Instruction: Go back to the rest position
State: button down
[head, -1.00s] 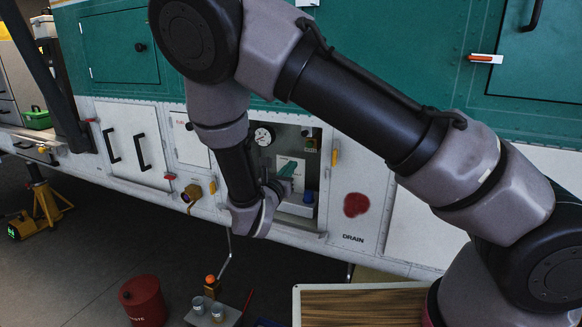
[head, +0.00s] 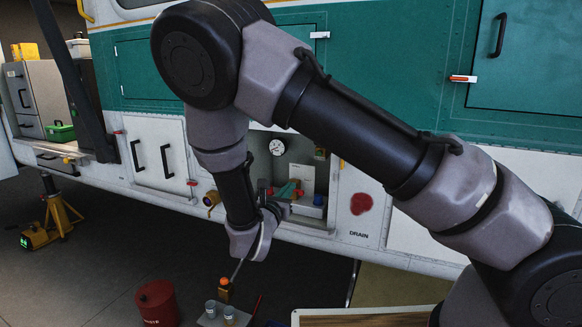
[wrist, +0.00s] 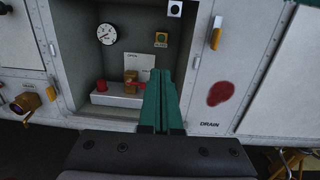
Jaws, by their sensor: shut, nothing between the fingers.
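My gripper (head: 290,186) is in front of the open service recess in the helicopter's side. Its two green fingers are together and empty. In the wrist view the shut fingers (wrist: 161,76) point into the recess and cover part of its right side. The recess holds a white-faced gauge (wrist: 107,34), a white box (wrist: 116,99) with a red knob (wrist: 101,86), a brass-coloured fitting (wrist: 130,77) and a paper card (wrist: 139,63). Whether the fingers touch anything there I cannot tell. My arm hides part of the recess in the head view.
A red waste can (head: 157,303) and a small tray with cups (head: 211,309) are on the floor below. A wood-topped surface (head: 365,317) is at the bottom edge. A yellow jack (head: 52,220) stands at left.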

jog(key=s+d+r+m+g+h, duration=0.1)
jog(key=s+d+r+m+g, duration=0.2)
jog(key=d+m+g, duration=0.35)
jog(key=s+d+r+m+g, duration=0.2)
jog(key=d+r+m+g, duration=0.15)
jog(key=d+m, duration=0.5)
jog(key=s+d+r+m+g+h, duration=0.1)
jog(key=s+d+r+m+g, duration=0.3)
jog(key=d, duration=0.5)
jog(key=s+d+r+m+t+y, duration=0.1)
jog(key=s+r+m+t+y, duration=0.2)
jog(key=s+r+m+y, duration=0.7)
notch_tip(320, 180, up, 5)
jog(key=s+m, duration=0.1)
jog(key=m, duration=0.6)
jog(key=shift+s+t+y, duration=0.3)
jog(key=shift+s+t, duration=0.1)
jog(key=shift+d+r, duration=0.1)
